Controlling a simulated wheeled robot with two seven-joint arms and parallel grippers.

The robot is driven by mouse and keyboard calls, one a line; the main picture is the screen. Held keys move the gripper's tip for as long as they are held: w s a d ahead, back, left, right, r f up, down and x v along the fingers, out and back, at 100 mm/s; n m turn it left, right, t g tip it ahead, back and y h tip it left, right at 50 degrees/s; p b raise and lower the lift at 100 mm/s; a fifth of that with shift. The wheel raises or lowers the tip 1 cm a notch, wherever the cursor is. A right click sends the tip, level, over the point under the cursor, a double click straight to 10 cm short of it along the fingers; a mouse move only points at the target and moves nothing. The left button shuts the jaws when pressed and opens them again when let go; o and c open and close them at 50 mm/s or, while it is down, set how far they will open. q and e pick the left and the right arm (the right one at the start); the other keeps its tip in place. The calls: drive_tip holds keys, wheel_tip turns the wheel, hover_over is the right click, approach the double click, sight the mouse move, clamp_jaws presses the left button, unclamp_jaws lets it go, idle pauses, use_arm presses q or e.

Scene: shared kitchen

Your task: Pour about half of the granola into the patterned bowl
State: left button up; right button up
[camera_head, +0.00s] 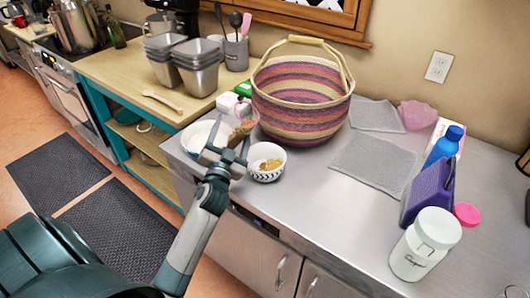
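The patterned bowl (266,175), white with a dark pattern, stands upright on the steel counter near its front edge. Some golden-brown granola (269,163) lies in it. My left gripper (229,142) is just left of the bowl and above the counter. It appears shut on a clear container with a pink rim (242,112), tilted, with brown granola inside. The gripper hides part of the container, so the exact grip is hard to see. My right gripper is out of view.
A white bowl (196,136) stands left of the gripper. A striped basket (303,100) stands close behind. A white jar (424,245), purple container (428,190) and blue bottle (445,147) stand at right. The counter right of the patterned bowl is clear.

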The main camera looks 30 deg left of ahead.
sight(227, 120)
use_arm(q)
drive_tip(key=n+p, duration=0.1)
drive_tip(key=f+n+g+p, duration=0.1)
drive_tip(key=n, duration=0.1)
drive_tip(key=shift+a, duration=0.35)
drive_tip(key=r+n+p, duration=0.1)
drive_tip(key=n+p, duration=0.1)
drive_tip(key=shift+p, duration=0.35)
drive_tip(key=shift+r+n+g+p, duration=0.35)
drive_tip(key=shift+n+g+p, duration=0.15)
drive_tip(key=shift+n+p, duration=0.7)
wheel_tip(227, 120, up, 5)
drive_tip(key=p, duration=0.5)
drive_tip(key=shift+r+p, duration=0.3)
drive_tip(key=shift+r, duration=0.7)
